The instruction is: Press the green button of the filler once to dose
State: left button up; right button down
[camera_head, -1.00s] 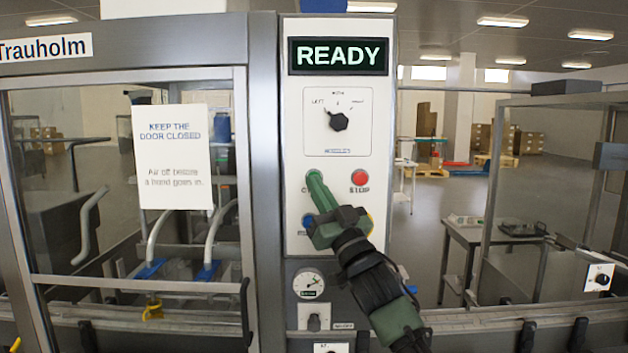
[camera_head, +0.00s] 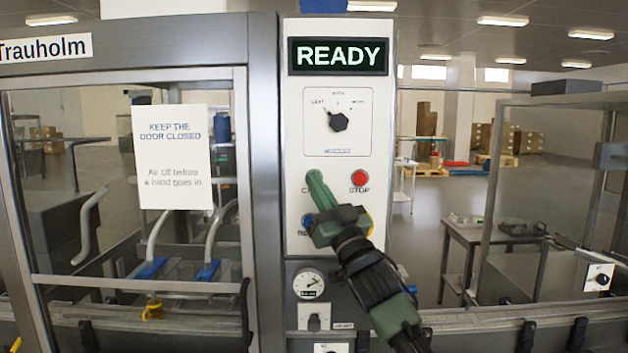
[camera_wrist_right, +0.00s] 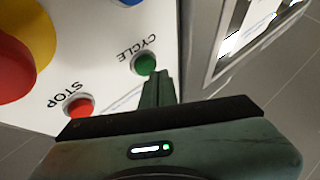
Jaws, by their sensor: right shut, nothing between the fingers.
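The filler's control panel (camera_head: 294,120) is white, with a lit READY display (camera_head: 338,56) on top. My left gripper is in neither view.
The red STOP button (camera_head: 360,178) sits just right of the fingers. A blue button (camera_head: 308,221) is partly hidden beside my gripper. A big red knob on yellow (camera_wrist_right: 12,70) shows in the wrist view. The selector knob (camera_head: 338,122) is above. The glazed door (camera_head: 90,190) stands left.

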jog(key=shift+w, duration=0.5)
dwell(0.7)
jog(key=shift+s, duration=0.9)
jog(key=s+p, duration=0.1)
jog(key=s, duration=0.4)
dwell(0.6)
